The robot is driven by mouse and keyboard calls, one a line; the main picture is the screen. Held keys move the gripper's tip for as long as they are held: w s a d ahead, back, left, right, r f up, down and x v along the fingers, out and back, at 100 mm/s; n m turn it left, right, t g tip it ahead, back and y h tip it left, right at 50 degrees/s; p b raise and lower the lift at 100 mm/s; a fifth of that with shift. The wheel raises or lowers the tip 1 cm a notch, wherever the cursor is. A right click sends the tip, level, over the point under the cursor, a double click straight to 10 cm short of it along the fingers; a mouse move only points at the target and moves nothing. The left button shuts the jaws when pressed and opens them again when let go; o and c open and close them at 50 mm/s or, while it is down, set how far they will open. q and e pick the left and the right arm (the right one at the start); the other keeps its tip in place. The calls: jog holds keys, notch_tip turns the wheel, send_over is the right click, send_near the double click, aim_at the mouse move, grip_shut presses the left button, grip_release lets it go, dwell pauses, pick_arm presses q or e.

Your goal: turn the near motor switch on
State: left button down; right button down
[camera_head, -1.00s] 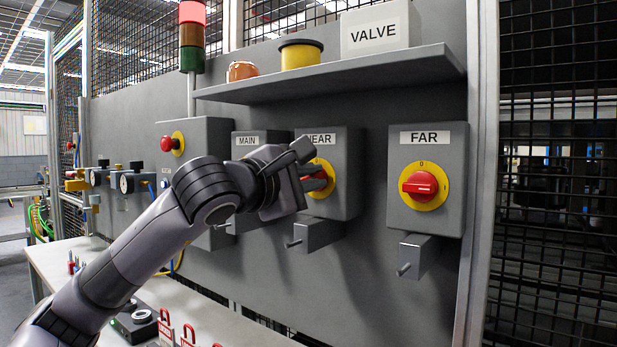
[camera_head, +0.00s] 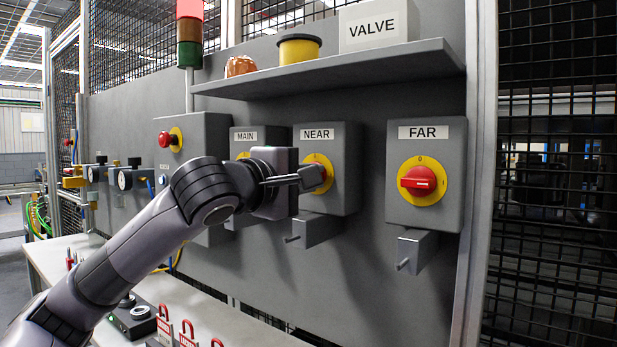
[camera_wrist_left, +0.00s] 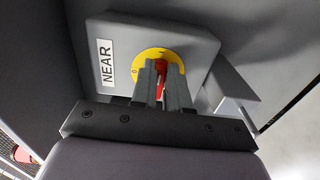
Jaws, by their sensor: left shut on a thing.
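The near switch box (camera_head: 343,160) is grey, with a NEAR label and a yellow disc (camera_head: 326,168) around a red knob. My left gripper (camera_head: 312,178) is at the front of this box, its fingers over the knob, which they mostly hide in the head view. In the left wrist view the fingers (camera_wrist_left: 163,84) are shut on the red knob (camera_wrist_left: 161,72), and the yellow disc (camera_wrist_left: 140,65) shows a 0 at its left and another mark near its top that I cannot read surely. My right gripper is not in view.
The FAR switch box (camera_head: 427,172) with its red knob is to the right, and the MAIN box (camera_head: 246,135) to the left. A shelf (camera_head: 330,75) juts out above. Small brackets (camera_head: 316,230) stick out below the boxes. Red padlocks (camera_head: 187,333) are on the bench.

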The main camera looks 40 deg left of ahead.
pick_arm(q)
jog(key=c, duration=1.1)
grip_release()
jog(key=s, duration=0.2)
jog(key=s+b, duration=0.1)
jog(key=s, duration=0.1)
jog(key=s+d+b, duration=0.1)
jog(key=s, duration=0.2)
jog(key=shift+s, duration=0.1)
jog(key=shift+r, duration=0.1)
